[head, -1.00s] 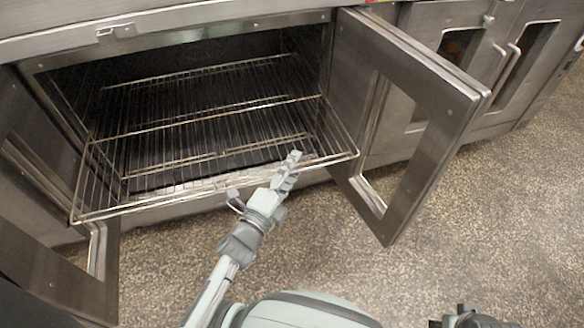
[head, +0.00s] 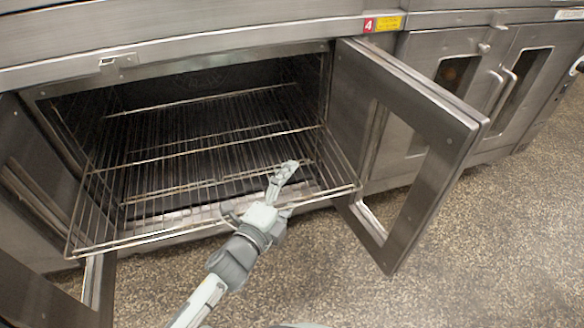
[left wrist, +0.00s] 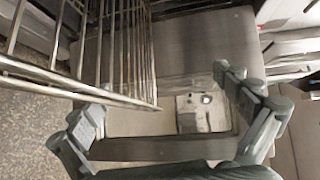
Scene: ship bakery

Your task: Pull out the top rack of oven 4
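Oven 4 stands open, marked by a red "4" label (head: 369,25) above it. Its top wire rack (head: 150,243) sticks out of the opening past the front edge. My left gripper (head: 283,178) is at the right half of the rack's front, its tip overlapping the wires just behind the front bar. In the left wrist view its two fingers (left wrist: 160,105) are spread wide. The rack's front bar (left wrist: 40,72) runs by the left finger and ends in the gap between the fingers; I cannot tell if they touch. My right gripper is not in view.
The right oven door (head: 350,80) is swung open beside the rack. The left door (head: 40,290) is open too, at the lower left. Another oven with closed doors (head: 465,85) stands at the right. The speckled floor (head: 480,240) in front is clear.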

